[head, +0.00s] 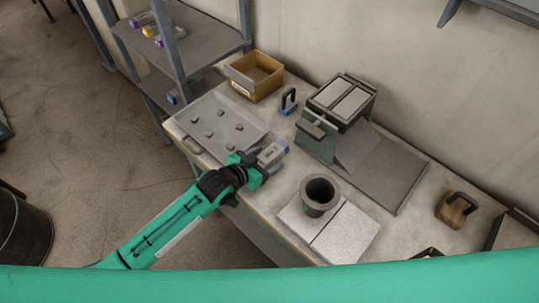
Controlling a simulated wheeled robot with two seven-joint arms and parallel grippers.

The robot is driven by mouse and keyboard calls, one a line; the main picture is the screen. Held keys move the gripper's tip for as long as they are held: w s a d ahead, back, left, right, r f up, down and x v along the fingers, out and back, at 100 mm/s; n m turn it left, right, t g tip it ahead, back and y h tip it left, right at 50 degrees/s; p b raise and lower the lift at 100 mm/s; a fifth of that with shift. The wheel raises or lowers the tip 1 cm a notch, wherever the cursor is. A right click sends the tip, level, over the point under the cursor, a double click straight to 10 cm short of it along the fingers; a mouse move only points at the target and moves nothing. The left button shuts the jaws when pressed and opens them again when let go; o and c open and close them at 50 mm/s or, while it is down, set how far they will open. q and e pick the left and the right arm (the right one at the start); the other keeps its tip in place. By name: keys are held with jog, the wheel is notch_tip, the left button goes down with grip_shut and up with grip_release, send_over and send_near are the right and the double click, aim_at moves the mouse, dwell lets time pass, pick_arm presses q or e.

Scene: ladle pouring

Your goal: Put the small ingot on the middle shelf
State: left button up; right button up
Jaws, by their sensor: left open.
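A small grey ingot (271,154) with a blue end is at my left gripper, over the workbench near the tray's right corner. My left gripper (262,163) is open, with its fingers close against the near end of the ingot. I cannot tell whether the ingot lies between the fingers or touches the bench. The shelf rack stands at the upper left. One shelf board (205,42) holds several ingots with purple and yellow ends. A lower board (205,84) holds a blue-ended ingot (172,98). My right gripper is not in view.
A grey tray (196,108) with several dark lumps lies between the rack and my left gripper. A cardboard box (256,77), a grey machine (337,113), a dark crucible (320,194) on pale plates and a brown handled block (456,208) stand on the bench.

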aim_at(265, 158)
pick_arm(q)
jog(key=c, duration=1.3)
jog(key=shift+r, duration=0.1)
grip_shut()
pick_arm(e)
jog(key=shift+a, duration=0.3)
pick_arm(q)
jog(key=shift+r, duration=0.1)
